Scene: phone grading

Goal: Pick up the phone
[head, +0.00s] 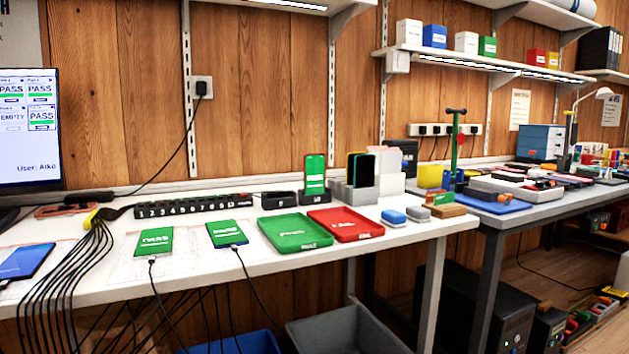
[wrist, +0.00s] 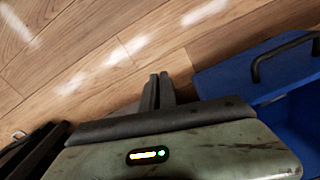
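Several phones show in the head view. One phone with a green PASS screen (head: 154,241) lies on the white bench with a cable at its near end. A second green-screened phone (head: 227,234) lies to its right, also cabled. A dark blue-screened phone (head: 25,262) lies at the far left. Another green-screened phone (head: 315,172) stands upright in a black stand. Which phone is meant cannot be told. My gripper (wrist: 159,76) shows only in the wrist view, over wood flooring. Its fingers are together with nothing between them, and no phone is near.
A green tray (head: 294,232) and a red tray (head: 345,224) lie on the white bench (head: 270,274). A numbered black strip (head: 192,205) runs behind the phones. Cables hang over the front edge. A blue bin (wrist: 285,75) stands right of my gripper in the wrist view.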

